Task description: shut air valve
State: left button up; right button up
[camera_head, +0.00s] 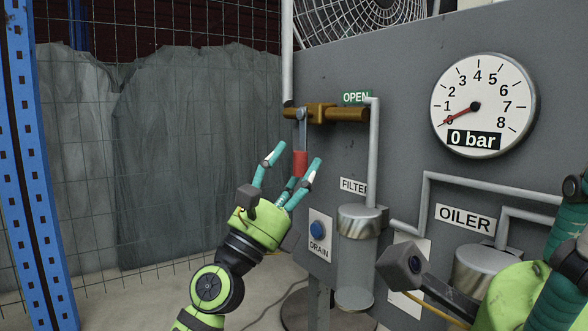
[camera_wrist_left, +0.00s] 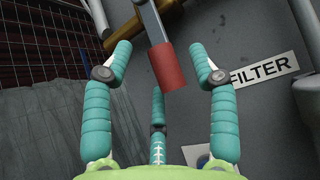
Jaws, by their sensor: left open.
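The air valve is a brass body (camera_head: 322,113) on a pipe, beside a green OPEN label (camera_head: 356,97). Its grey lever (camera_head: 302,130) hangs down and ends in a red grip (camera_head: 300,164). My left gripper (camera_head: 291,161) is open just below the valve, fingers pointing up. In the left wrist view the red grip (camera_wrist_left: 167,67) lies between the two spread side fingers, with gaps to both. The third finger (camera_wrist_left: 158,112) is below it; I cannot tell whether it touches. My right gripper (camera_head: 568,235) shows only partly at the right edge.
A grey panel carries a gauge (camera_head: 484,104) reading 0 bar, a filter (camera_head: 357,255), an oiler (camera_head: 480,270) and a blue DRAIN button (camera_head: 318,230). Pipes run near the valve. A wire mesh (camera_head: 190,150) and blue post (camera_head: 35,170) stand left.

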pick_arm(q)
jog(key=v, duration=1.2)
